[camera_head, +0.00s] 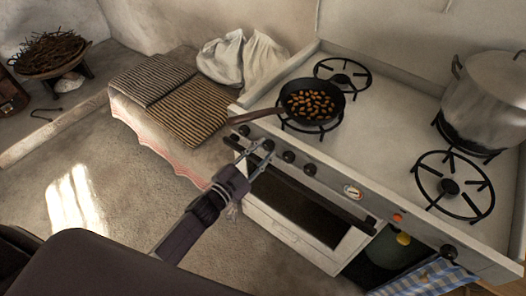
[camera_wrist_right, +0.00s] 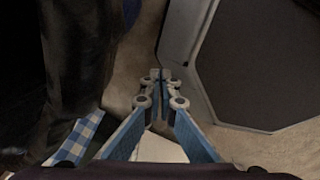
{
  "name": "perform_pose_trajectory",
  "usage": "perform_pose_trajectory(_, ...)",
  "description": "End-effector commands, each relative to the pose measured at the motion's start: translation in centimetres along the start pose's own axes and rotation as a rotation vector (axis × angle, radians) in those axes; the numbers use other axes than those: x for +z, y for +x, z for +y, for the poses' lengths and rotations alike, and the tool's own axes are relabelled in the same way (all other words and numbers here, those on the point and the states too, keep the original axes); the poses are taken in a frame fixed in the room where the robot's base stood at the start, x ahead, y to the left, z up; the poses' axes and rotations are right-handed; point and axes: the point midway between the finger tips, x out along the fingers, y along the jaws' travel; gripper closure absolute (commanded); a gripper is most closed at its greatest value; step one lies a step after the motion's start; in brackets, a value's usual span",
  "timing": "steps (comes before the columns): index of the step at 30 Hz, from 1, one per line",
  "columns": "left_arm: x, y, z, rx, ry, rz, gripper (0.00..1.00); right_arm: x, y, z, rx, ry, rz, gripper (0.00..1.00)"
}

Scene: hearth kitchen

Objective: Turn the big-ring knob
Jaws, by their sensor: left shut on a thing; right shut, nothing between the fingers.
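A row of dark knobs runs along the stove's front panel (camera_head: 335,185). One knob (camera_head: 268,145) is at the fingertips of my left gripper (camera_head: 262,153), which is shut on it. Other knobs are a left one (camera_head: 244,130), two to the right (camera_head: 288,157) (camera_head: 310,169), and one at the far right (camera_head: 449,252). No marking that I can read tells which is the big-ring knob. My right gripper (camera_wrist_right: 160,76) is shut and empty in the right wrist view, and it is not in the head view.
A pan of brown pieces (camera_head: 312,104) sits on a burner, its handle reaching out over the front edge near my left gripper. A large pot (camera_head: 482,100) stands at the back right. The front right burner (camera_head: 450,187) is bare. A checked cloth (camera_head: 430,278) hangs below.

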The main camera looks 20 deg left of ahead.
Motion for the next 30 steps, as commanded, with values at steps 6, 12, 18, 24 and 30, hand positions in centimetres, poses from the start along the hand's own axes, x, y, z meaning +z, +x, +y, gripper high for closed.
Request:
perform_pose_trajectory(6,0.09,-0.05,0.09,0.001,0.097,-0.001,0.96,-0.01,0.29,0.03,0.000,0.000,0.000,1.00)
perform_pose_trajectory(12,0.08,-0.05,0.08,0.001,0.140,-0.002,0.96,-0.01,0.37,0.07,0.001,0.000,0.000,1.00)
perform_pose_trajectory(18,0.08,-0.06,0.07,0.002,0.151,-0.002,0.96,0.00,0.37,0.19,0.002,0.000,0.000,1.00)
perform_pose_trajectory(24,0.08,-0.06,0.08,0.002,0.151,-0.002,0.96,0.01,0.37,0.30,0.004,0.000,0.000,1.00)
perform_pose_trajectory(30,0.07,-0.05,0.06,0.002,0.150,-0.002,0.57,0.01,0.37,0.34,0.004,0.000,0.000,1.00)
